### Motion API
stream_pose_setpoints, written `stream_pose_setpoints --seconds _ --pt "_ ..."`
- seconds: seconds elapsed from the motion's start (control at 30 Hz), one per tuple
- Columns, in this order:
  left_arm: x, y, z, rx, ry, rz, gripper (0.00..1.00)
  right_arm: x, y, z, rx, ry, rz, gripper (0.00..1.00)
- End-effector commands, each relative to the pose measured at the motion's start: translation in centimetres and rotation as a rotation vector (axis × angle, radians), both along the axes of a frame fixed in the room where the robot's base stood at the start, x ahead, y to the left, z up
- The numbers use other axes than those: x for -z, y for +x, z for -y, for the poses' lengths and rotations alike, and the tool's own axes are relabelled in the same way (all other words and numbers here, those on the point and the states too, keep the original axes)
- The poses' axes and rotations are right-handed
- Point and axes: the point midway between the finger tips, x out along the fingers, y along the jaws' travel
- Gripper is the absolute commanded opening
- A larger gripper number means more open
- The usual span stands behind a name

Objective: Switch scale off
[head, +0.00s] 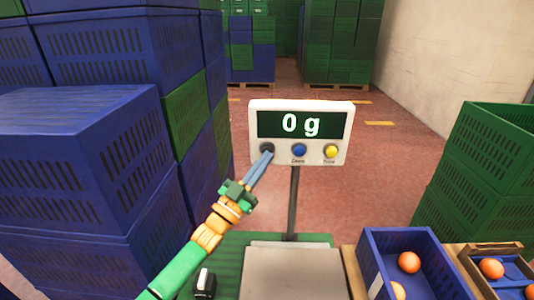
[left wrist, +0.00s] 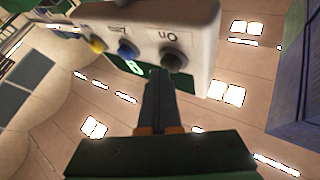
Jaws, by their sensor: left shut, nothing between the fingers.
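The scale's display head (head: 300,131) stands on a post and its screen (head: 303,124) reads "0 g". Below the screen are a dark button (head: 266,148), a blue button (head: 299,150) and a yellow button (head: 331,151). My left gripper (head: 268,154) is shut and empty, its fingertips at the dark button. In the left wrist view the dark button, labelled "On" (left wrist: 173,57), is just beyond the fingertips (left wrist: 160,75); I cannot tell whether they touch. The bare weighing plate (head: 293,272) is below. My right gripper is not in view.
Stacked blue crates (head: 85,150) rise close on the left, with green ones among them. Green crates (head: 485,165) stand on the right. Open floor lies behind the display.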

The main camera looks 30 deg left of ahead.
Motion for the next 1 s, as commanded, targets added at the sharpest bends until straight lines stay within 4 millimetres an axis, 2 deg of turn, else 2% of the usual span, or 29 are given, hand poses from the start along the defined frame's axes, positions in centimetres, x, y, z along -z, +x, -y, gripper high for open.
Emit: stream_pose_setpoints --seconds 0.77,1.0 --pt "-0.1 0.6 -0.3 -0.001 -0.001 0.001 0.00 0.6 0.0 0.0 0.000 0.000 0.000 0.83" --pt "-0.2 -0.2 0.1 0.001 -0.002 -0.002 0.00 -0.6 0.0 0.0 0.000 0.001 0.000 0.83"
